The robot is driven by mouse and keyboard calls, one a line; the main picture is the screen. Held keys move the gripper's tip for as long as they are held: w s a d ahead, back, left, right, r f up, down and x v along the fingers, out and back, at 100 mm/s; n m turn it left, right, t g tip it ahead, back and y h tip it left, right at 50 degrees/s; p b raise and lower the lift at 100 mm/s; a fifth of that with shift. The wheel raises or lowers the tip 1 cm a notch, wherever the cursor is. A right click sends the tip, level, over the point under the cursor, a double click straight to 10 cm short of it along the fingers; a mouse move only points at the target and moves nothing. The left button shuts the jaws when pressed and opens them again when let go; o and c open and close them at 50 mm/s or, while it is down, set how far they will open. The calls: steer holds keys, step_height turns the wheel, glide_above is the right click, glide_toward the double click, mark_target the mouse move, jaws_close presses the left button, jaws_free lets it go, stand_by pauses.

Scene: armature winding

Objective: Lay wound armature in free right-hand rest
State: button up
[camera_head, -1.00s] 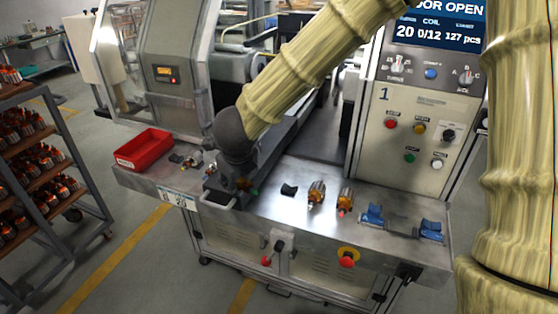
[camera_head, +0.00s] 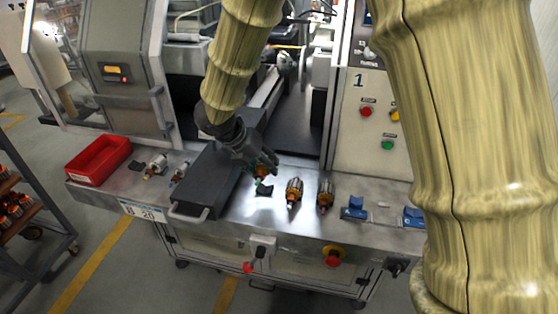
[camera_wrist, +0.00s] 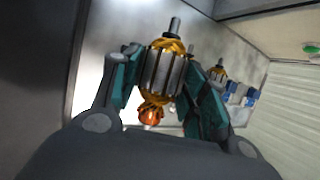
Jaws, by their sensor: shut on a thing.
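My gripper (camera_head: 260,166) is shut on a wound armature (camera_head: 262,173) with copper-coloured windings. In the wrist view the armature (camera_wrist: 165,72) sits between the teal finger pads, its shaft pointing up in the picture and an orange end below. A small black rest (camera_head: 264,190) shows empty on the steel table just below the held armature, which looks apart from it. To its right, two wound armatures (camera_head: 293,190) (camera_head: 325,193) lie side by side, hiding whatever bears them.
Two blue rests (camera_head: 354,208) (camera_head: 413,217) stand further right. A dark box with a handle (camera_head: 208,182) is left of my gripper. Left of it lie paler armatures (camera_head: 155,166), another black rest (camera_head: 137,165) and a red bin (camera_head: 98,160). A control panel stands behind at right.

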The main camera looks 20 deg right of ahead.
steer(key=shift+w+f, duration=0.25)
steer(key=shift+w, duration=0.25)
steer(key=shift+s+f+b, duration=0.15)
steer(key=shift+f+b, duration=0.3)
steer(key=shift+a+f+b, duration=0.15)
steer(key=shift+f+b, duration=0.25)
steer(key=shift+f, duration=0.25)
steer(key=shift+f+b, duration=1.35)
steer(key=shift+f, duration=0.65)
steer(key=shift+s+f, duration=0.1)
steer(key=shift+s, duration=0.05)
